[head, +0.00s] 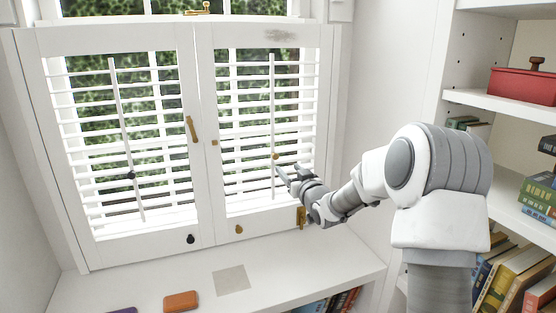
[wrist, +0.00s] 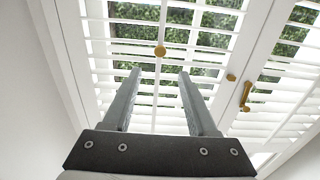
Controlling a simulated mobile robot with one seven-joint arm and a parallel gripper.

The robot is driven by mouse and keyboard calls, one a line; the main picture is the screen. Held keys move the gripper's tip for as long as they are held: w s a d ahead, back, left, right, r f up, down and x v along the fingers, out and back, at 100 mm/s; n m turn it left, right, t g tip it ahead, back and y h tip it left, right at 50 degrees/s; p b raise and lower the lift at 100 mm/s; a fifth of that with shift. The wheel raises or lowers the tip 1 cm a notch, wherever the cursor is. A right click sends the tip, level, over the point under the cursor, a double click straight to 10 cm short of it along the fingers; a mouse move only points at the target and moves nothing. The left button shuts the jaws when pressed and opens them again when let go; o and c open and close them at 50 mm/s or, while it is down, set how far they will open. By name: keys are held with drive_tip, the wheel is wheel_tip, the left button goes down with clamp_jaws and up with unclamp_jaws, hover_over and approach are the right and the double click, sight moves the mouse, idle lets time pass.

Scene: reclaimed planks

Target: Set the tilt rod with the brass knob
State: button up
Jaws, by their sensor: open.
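The brass knob (head: 275,156) sits on the white tilt rod (head: 272,100) of the right shutter, below the rod's middle. The right shutter's slats (head: 240,180) stand partly open, with green leaves showing between them. My gripper (head: 282,174) is open and empty just below and right of the knob in the head view. In the wrist view, the brass knob (wrist: 160,51) lies beyond the fingertips, about centred between the two fingers (wrist: 159,75). The knob appears apart from the fingers; the exact gap in depth is hard to tell.
The left shutter has its own tilt rod (head: 118,110) with a dark knob (head: 131,175). A brass handle (head: 191,128) is on the middle frame. An orange-brown object (head: 181,301) and a grey square (head: 231,280) lie on the sill. A bookcase (head: 495,105) stands at right.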

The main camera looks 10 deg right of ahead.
sight(276, 156)
drive_tip(key=w, duration=0.3)
drive_tip(key=w+a, duration=0.1)
drive_tip(key=w, duration=0.2)
drive_tip(key=w+a, duration=0.1)
drive_tip(key=w, duration=0.2)
drive_tip(key=shift+w, duration=0.35)
clamp_jaws()
idle(1.1)
